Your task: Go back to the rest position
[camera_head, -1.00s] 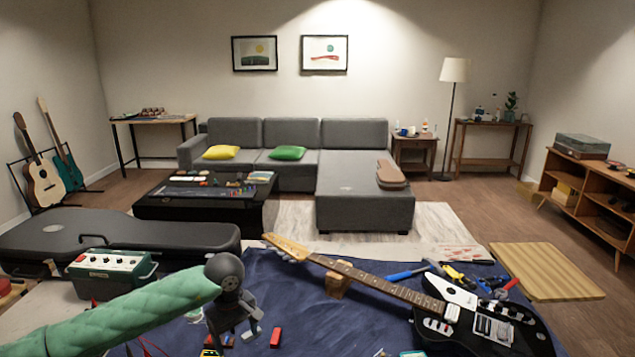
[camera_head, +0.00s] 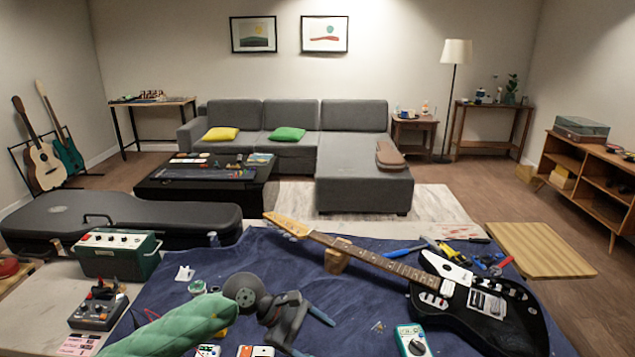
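My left arm (camera_head: 185,325) comes in from the lower left in a green quilted sleeve. My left gripper (camera_head: 316,334) is over the blue mat (camera_head: 215,265), to the left of the guitar body. Its dark fingers are spread apart, with nothing visible between them. My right gripper is not in view. The black electric guitar (camera_head: 480,308) lies on the mat with its neck (camera_head: 375,262) propped on a wooden block (camera_head: 337,258).
A green amplifier (camera_head: 117,252) and a grey pedal (camera_head: 98,310) stand left of the mat. A teal multimeter (camera_head: 411,341) lies near the guitar body. Pliers and other tools (camera_head: 470,262) lie behind it. A black guitar case (camera_head: 120,220) is beyond the amplifier.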

